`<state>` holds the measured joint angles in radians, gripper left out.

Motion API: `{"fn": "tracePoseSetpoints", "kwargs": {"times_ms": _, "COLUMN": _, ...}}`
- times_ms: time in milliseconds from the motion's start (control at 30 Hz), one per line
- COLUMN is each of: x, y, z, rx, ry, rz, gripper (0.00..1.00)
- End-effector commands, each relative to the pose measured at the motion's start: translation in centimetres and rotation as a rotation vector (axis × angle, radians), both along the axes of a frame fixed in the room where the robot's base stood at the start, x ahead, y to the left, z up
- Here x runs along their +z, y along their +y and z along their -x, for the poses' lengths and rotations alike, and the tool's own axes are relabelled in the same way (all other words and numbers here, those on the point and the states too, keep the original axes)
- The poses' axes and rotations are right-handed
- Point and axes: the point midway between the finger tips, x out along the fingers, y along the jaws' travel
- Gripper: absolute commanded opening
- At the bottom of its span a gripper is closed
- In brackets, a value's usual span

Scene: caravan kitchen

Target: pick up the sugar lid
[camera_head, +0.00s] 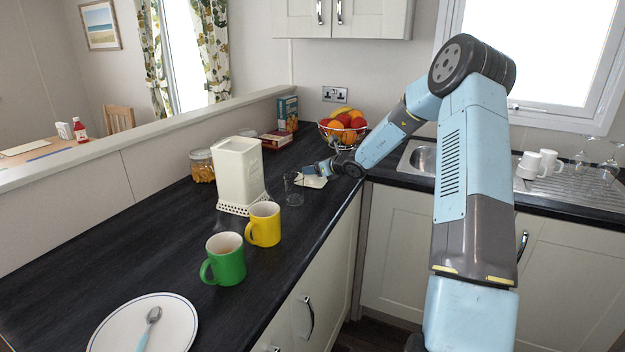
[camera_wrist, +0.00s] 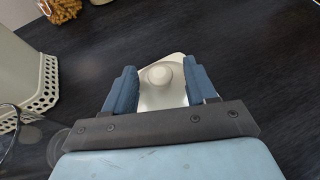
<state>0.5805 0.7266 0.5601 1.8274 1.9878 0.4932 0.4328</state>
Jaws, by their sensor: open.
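The sugar lid (camera_wrist: 172,92) is a pale cream, roughly square lid with a round knob (camera_wrist: 159,75). It lies on the dark counter, and its knob and middle show between the fingers of my gripper (camera_wrist: 160,88) in the wrist view. The fingers are blue and open, one on each side of the knob with gaps. In the head view my gripper (camera_head: 312,170) is low over the counter, and the lid (camera_head: 314,182) shows partly below it. I cannot tell whether the fingers touch the lid.
A clear glass (camera_head: 294,189) stands just left of my gripper. A tall cream container (camera_head: 240,172) with a perforated base is further left. A fruit basket (camera_head: 343,128) and boxes (camera_head: 287,114) stand behind. Yellow (camera_head: 263,225) and green (camera_head: 226,260) mugs are nearer.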

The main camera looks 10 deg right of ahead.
Motion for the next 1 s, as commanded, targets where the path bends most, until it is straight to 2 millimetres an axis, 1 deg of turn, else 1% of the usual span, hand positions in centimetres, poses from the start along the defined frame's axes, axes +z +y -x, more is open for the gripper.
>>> {"fn": "tracePoseSetpoints", "kwargs": {"times_ms": 100, "x": -0.46, "y": 0.51, "z": -0.91, "rx": 0.0, "ry": 0.0, "rz": -0.001, "gripper": 0.56}}
{"fn": "tracePoseSetpoints", "kwargs": {"times_ms": 333, "x": -0.5, "y": 0.58, "z": -1.06, "rx": -0.001, "ry": 0.0, "rz": 0.0, "gripper": 0.56}}
{"fn": "tracePoseSetpoints", "kwargs": {"times_ms": 367, "x": -0.51, "y": 0.58, "z": -1.06, "rx": -0.001, "ry": 0.0, "rz": 0.0, "gripper": 0.54}}
{"fn": "tracePoseSetpoints", "kwargs": {"times_ms": 900, "x": -0.62, "y": 0.55, "z": -1.0, "rx": -0.001, "ry": 0.002, "rz": 0.001, "gripper": 0.03}}
{"fn": "tracePoseSetpoints", "kwargs": {"times_ms": 933, "x": -0.64, "y": 0.55, "z": -0.99, "rx": -0.001, "ry": 0.002, "rz": 0.001, "gripper": 0.0}}
{"fn": "tracePoseSetpoints", "kwargs": {"times_ms": 1000, "x": -0.68, "y": 0.54, "z": -0.98, "rx": -0.002, "ry": 0.003, "rz": 0.0, "gripper": 0.0}}
